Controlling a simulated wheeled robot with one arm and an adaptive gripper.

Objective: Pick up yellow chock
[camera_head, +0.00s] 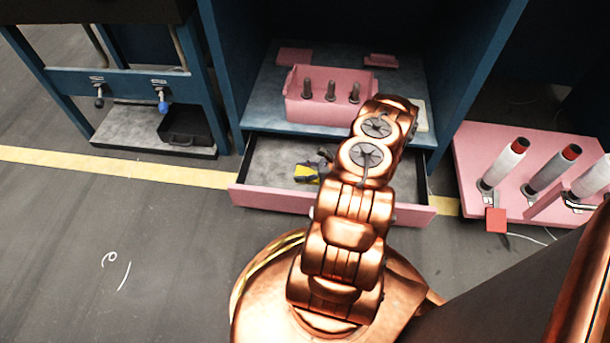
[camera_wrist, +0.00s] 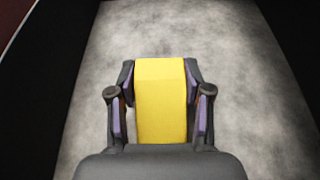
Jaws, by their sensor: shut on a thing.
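The yellow chock (camera_wrist: 161,100) is between the two fingers of my gripper (camera_wrist: 160,108) in the wrist view, with a pad against each side. My gripper is shut on it. In the head view the yellow chock (camera_head: 306,173) shows inside the open drawer, at the left of my arm, and my gripper (camera_head: 322,162) is over it, partly hidden by my arm. The grey drawer floor (camera_wrist: 255,110) lies behind the chock in the wrist view. I cannot tell whether the chock touches the floor.
The pulled-out drawer (camera_head: 265,200) has a pink front. Above it, a shelf holds a pink box (camera_head: 300,107) with several dark pegs. At the right, a pink board (camera_head: 480,150) carries spools. A black tray (camera_head: 185,130) sits at the left. Grey floor is clear at the lower left.

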